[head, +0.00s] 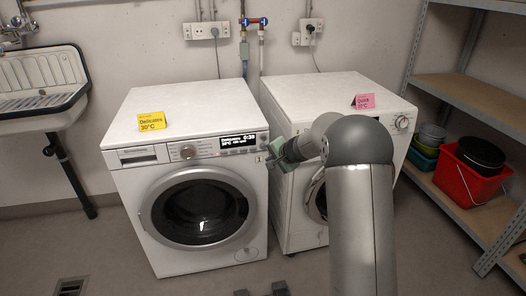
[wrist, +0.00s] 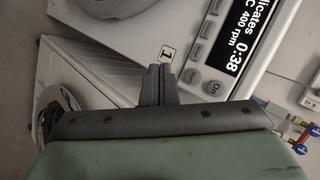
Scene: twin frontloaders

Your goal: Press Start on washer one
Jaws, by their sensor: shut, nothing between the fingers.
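Washer one (head: 205,200) is the left white frontloader, with a yellow "Delicates 30°C" card (head: 152,121) on top. Its lit display (head: 238,142) reads Delicates and 0:38, and 400 rpm shows in the wrist view (wrist: 240,45). A row of grey buttons (wrist: 198,52) runs beside the display. My gripper (head: 268,157) is shut and empty at the panel's right end. In the wrist view its fingertips (wrist: 160,72) are beside the "1" label (wrist: 168,51); contact cannot be told.
A second washer (head: 300,95) with a pink card (head: 363,101) stands close on the right, partly hidden by my arm. A sink (head: 40,85) is at left. Shelves (head: 470,100) with a red bucket (head: 465,180) are at right.

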